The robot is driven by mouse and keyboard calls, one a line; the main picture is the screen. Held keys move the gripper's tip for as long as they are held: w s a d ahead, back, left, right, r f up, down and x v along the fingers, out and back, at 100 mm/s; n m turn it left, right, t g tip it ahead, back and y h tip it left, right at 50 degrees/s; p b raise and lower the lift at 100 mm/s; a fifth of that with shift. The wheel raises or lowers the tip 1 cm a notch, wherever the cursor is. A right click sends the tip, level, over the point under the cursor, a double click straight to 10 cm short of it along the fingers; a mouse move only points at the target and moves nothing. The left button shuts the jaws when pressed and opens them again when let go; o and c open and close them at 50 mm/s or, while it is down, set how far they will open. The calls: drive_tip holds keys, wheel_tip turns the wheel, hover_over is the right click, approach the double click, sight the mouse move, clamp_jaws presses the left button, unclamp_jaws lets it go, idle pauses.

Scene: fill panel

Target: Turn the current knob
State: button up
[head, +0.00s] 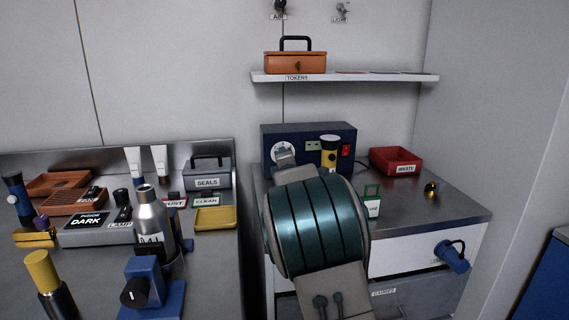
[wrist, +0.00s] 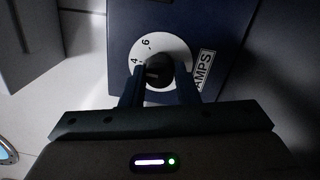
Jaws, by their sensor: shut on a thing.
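The blue panel box (head: 350,134) stands on the right counter. It has a white dial at its left, a small display and a red switch (head: 346,150). In the wrist view the dial (wrist: 180,50) shows the marks 4 and 6 beside an AMPS label (wrist: 203,72). The black current knob (wrist: 154,68) sits at the dial's middle. My gripper (wrist: 158,78) is shut on the knob, one finger at each side. In the head view my arm hides the fingers and much of the dial.
A yellow-and-black cylinder (head: 331,150) stands before the box. A shelf (head: 345,77) with an orange box (head: 296,63) hangs above. The left bench is crowded.

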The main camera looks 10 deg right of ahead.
idle(0.4)
drive_tip(key=o, duration=1)
drive_tip(key=shift+r, duration=0.1)
